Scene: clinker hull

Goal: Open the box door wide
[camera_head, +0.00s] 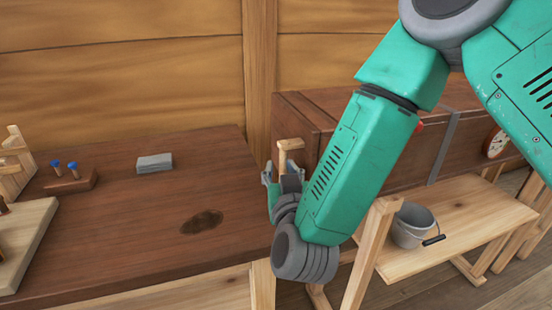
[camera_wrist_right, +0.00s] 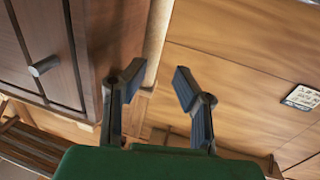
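The brown wooden box (camera_head: 300,108) stands at the back right, partly hidden behind my right arm. In the wrist view a brown panel (camera_wrist_right: 35,25) with dark seams and a short grey cylindrical knob (camera_wrist_right: 43,66) shows at the left. I take this panel as the box door; I cannot tell whether it stands ajar. My right gripper (camera_head: 283,175) is at the box's left end, near a pale wooden peg-like piece (camera_head: 290,146). In the wrist view the right gripper's fingers (camera_wrist_right: 157,80) are spread with nothing between them, to the right of the knob. My left gripper is not in view.
A dark bench top (camera_head: 130,220) on the left holds a grey block (camera_head: 155,162) and a small rack with blue-topped pieces (camera_head: 70,180). A grey bucket (camera_head: 412,225) stands on a pale low bench (camera_head: 475,215) at right. A plank wall (camera_head: 120,95) closes the back.

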